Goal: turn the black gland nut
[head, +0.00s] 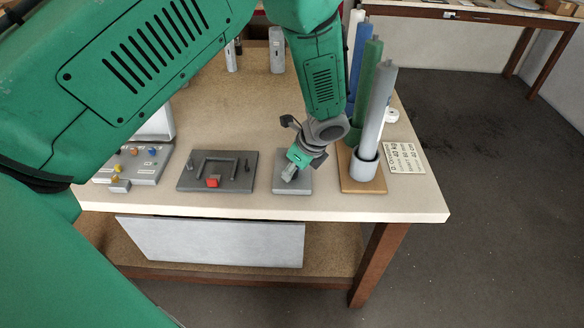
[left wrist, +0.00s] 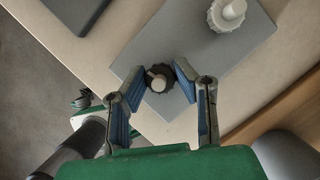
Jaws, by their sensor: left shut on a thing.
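The black gland nut (left wrist: 166,88) is a dark ribbed ring around a pale grey stem (left wrist: 157,83), seen from above in the left wrist view. It sits near one corner of a grey plate (left wrist: 215,58). My left gripper (left wrist: 159,72) has its blue-padded fingers on both sides of the nut and is shut on it. In the head view my left gripper (head: 291,172) points down over the same small grey plate (head: 301,187) and hides the nut there. A white gland nut (left wrist: 226,14) stands farther along the plate. My right gripper is not in view.
Left of the plate lies a dark plate (head: 225,184) with a bar handle and red block. Beyond it is a grey panel with coloured knobs (head: 137,175). Tall grey, green and blue tubes (head: 376,110) stand close on the right, beside a printed card (head: 404,158).

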